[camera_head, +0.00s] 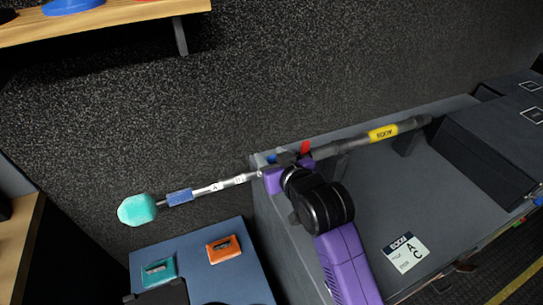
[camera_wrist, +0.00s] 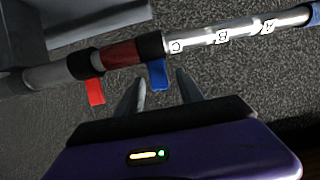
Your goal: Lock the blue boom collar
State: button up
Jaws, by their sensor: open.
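The boom pole (camera_head: 330,148) runs across the head view, with a yellow label on its thick part and a teal foam tip (camera_head: 138,209) at the left. The blue collar (camera_wrist: 157,72) has a blue lever hanging from a black ring, beside a silver section marked C, B and A. Its blue also shows in the head view (camera_head: 271,158), partly hidden by my arm. A red collar lever (camera_wrist: 95,91) hangs to its left. My gripper (camera_wrist: 160,88) is open below the pole, its fingertips either side of the blue lever in the picture; I cannot tell whether they touch it.
The pole rests on a stand above a grey worktop (camera_head: 370,210), overhanging its left edge. A card (camera_head: 405,252) reading BOOM, A, C lies there. Dark cases (camera_head: 495,150) stand right. An orange block (camera_head: 223,249) and teal block (camera_head: 159,271) lie on a blue-grey surface below.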

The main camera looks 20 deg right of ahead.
grip_shut()
jog(key=p, duration=0.3)
jog(key=shift+w+r+g, duration=0.25)
jog(key=shift+r+g, duration=0.1)
jog(key=shift+g, duration=0.05)
jog(key=g+p, duration=0.1)
jog(key=p, duration=0.2)
jog(key=shift+w, duration=0.3)
jog(key=shift+w+f+g+p, duration=0.1)
jog(key=shift+f+g+p, duration=0.25)
jog(key=shift+p, duration=0.3)
grip_release()
